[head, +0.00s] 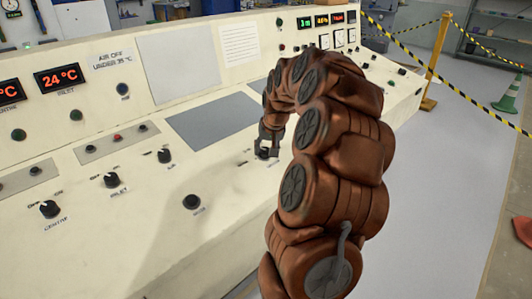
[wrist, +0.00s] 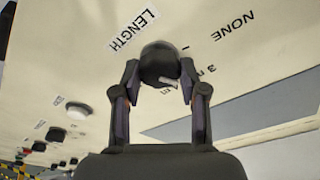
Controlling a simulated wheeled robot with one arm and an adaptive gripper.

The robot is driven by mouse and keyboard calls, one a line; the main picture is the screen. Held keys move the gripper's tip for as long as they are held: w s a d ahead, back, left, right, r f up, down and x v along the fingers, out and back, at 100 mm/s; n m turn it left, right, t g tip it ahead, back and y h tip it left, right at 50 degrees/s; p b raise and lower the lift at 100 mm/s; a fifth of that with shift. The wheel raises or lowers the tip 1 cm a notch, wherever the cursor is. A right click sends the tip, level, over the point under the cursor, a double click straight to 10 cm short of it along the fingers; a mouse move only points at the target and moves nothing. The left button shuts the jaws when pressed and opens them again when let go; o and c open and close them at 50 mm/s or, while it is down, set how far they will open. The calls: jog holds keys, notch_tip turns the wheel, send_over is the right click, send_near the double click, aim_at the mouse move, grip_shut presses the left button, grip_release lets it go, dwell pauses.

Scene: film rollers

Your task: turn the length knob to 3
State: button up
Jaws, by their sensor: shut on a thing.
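The length knob (wrist: 158,60) is a round black knob on the cream panel, next to a printed LENGTH label (wrist: 133,30). In the wrist view my gripper (wrist: 159,78) has a finger on each side of it and is shut on it. A pale pointer mark shows on the knob's lower right side. Printed marks around it include NONE (wrist: 233,27), a 1 and a 3 (wrist: 209,69); other lettering by the knob is partly hidden. In the head view my gripper (head: 268,142) reaches down onto the knob, which is mostly covered.
Other black knobs stand on the sloping console, including one (head: 191,202) to the left and one (head: 164,155) farther left. A grey flat plate (head: 212,122) lies behind. Red and green displays line the upright panel. Yellow-black tape (head: 450,78) and a post stand at right.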

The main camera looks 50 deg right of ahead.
jog(key=shift+r, duration=0.1)
dwell(0.3)
jog(key=o, duration=1.1)
jog(key=shift+o, duration=0.2)
jog(key=v, duration=1.1)
jog(key=shift+r, duration=0.4)
jog(key=shift+s, duration=0.1)
jog(key=s+a+r+n+g+y+p, duration=0.1)
jog(key=s+a+n+p, duration=0.1)
jog(key=a, duration=1)
jog(key=s+a+r+n+g+y+p, duration=0.1)
jog(key=s+a+n+p, duration=0.2)
jog(key=a, duration=0.8)
jog(key=s+a+f+n+g+p, duration=0.1)
jog(key=s+a+g+p, duration=0.1)
jog(key=s+a, duration=0.4)
jog(key=s+a+f+n+g+p, duration=0.2)
jog(key=s+a, duration=0.5)
jog(key=s, duration=0.7)
jog(key=shift+s+f+h+p, duration=0.25)
jog(key=shift+s+h+p, duration=0.1)
jog(key=shift+p, duration=0.1)
